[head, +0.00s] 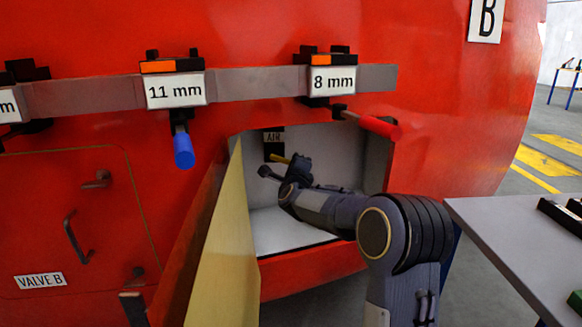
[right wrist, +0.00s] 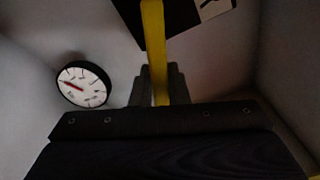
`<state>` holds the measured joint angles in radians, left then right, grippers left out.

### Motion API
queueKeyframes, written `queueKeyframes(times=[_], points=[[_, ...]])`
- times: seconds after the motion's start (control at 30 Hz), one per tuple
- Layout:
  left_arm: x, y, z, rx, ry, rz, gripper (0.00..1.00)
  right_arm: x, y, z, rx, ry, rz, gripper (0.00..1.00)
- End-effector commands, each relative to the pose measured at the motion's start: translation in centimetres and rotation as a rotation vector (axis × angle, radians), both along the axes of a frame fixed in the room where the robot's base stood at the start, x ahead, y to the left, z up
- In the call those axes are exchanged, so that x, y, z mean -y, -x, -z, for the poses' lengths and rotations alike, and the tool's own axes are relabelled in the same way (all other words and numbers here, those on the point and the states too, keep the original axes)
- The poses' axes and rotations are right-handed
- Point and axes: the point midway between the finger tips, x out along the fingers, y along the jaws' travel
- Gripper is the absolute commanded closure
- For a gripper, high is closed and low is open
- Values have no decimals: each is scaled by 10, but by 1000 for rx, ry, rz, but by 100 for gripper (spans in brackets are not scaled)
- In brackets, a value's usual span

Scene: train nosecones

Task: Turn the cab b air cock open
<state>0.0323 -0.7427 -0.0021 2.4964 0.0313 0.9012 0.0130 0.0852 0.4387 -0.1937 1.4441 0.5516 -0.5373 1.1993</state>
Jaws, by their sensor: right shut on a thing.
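The cab B air cock shows as a yellow lever (head: 279,159) below an AIR label (head: 274,137), inside an open white-walled compartment in the red nosecone. In the right wrist view the lever (right wrist: 153,35) runs down from a dark block at the top. My right gripper (head: 296,166) reaches into the compartment, and its fingers (right wrist: 160,82) sit on both sides of the lever, shut on it. The lever's pivot and exact angle are hard to tell. My left gripper is not in view.
A round gauge (right wrist: 83,86) is left of the lever. The open compartment door (head: 214,260) stands at the left of the opening. Blue-handled (head: 183,150) and red-handled (head: 380,127) tools hang above on a labelled rail (head: 240,86). A grey table (head: 505,235) is at right.

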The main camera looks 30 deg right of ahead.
Motion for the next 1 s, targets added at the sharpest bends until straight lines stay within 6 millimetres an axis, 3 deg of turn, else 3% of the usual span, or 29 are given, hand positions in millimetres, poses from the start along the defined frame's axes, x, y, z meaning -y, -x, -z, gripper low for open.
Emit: queueKeyframes(times=[0.5, 1.0], points=[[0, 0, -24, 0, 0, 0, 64, 3, 2, -21, -177, 287, -1, 100], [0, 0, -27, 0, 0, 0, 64, 3, 2, -23, -209, 341, -1, 100]])
